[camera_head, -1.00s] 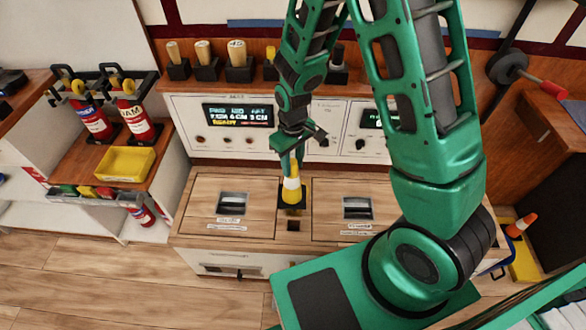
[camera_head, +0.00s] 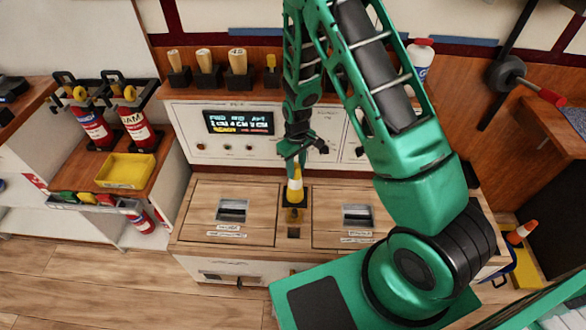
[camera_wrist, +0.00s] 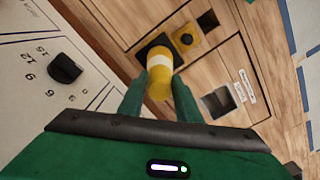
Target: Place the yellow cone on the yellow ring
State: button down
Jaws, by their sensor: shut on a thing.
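The yellow cone (camera_head: 296,186) has a white band and a dark square base. My gripper (camera_head: 292,168) is shut on its upper part. In the wrist view the cone (camera_wrist: 158,82) sits between both fingers (camera_wrist: 158,92), with its black base pointing away from me. The yellow ring (camera_wrist: 187,39) lies on the wooden counter just right of the cone's base in the wrist view. In the head view the ring (camera_head: 294,215) shows partly, just below the base. Whether the base touches the counter is not clear.
A dark square hole (camera_head: 294,232) lies in front of the ring. Recessed handles flank it on the counter (camera_head: 265,205). The control panel (camera_head: 238,122) stands behind. A yellow tray (camera_head: 125,170) is at left, and an orange cone (camera_head: 520,230) is far right.

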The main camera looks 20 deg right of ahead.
jog(key=c, duration=1.3)
grip_release()
notch_tip(320, 180, up, 12)
jog(key=shift+r, duration=0.1)
